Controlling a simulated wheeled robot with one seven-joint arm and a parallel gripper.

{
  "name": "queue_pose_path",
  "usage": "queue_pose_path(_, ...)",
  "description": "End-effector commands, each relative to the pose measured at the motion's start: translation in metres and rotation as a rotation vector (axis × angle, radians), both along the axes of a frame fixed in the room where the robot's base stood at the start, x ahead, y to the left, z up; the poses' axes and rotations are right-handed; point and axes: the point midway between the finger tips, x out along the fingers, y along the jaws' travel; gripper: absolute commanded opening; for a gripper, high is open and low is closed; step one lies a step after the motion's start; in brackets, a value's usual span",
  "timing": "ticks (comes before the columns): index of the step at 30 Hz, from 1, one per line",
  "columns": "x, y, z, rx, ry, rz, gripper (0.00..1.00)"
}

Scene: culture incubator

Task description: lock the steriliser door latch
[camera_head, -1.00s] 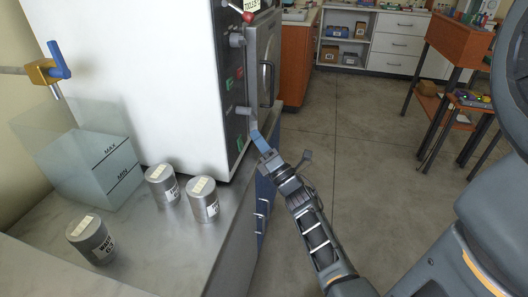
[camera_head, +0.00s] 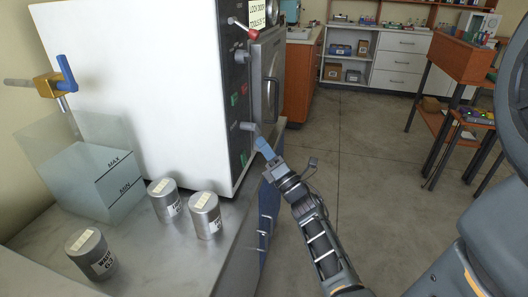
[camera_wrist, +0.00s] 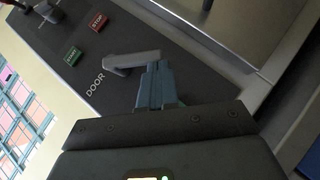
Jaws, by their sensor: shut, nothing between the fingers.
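The steriliser (camera_head: 130,80) is a large white box on the bench with a dark control panel on its right side. Its metal door (camera_head: 266,75) appears closed. The door latch (camera_head: 248,126) is a grey lever low on the panel; in the wrist view the lever (camera_wrist: 130,60) lies beside the word DOOR, its free end pointing at my fingers. My gripper (camera_head: 262,146) is shut and empty, its blue fingertips (camera_wrist: 157,72) right at the lever's free end. They seem to touch it, but I cannot tell for certain.
A red-knobbed lever (camera_head: 243,30) sits higher on the panel. Green (camera_wrist: 72,56) and red (camera_wrist: 98,22) buttons are near the latch. Several metal tins, including one at the front (camera_head: 90,254), and a clear tank (camera_head: 95,180) stand on the bench. The floor (camera_head: 350,150) to the right is clear.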

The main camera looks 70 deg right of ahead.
Motion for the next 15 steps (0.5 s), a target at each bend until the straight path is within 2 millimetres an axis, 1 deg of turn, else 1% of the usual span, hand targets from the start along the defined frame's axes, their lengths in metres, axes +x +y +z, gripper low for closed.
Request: queue_pose_path(15,0.0007,-0.004,-0.0013,-0.065,-0.004,0.001,0.0)
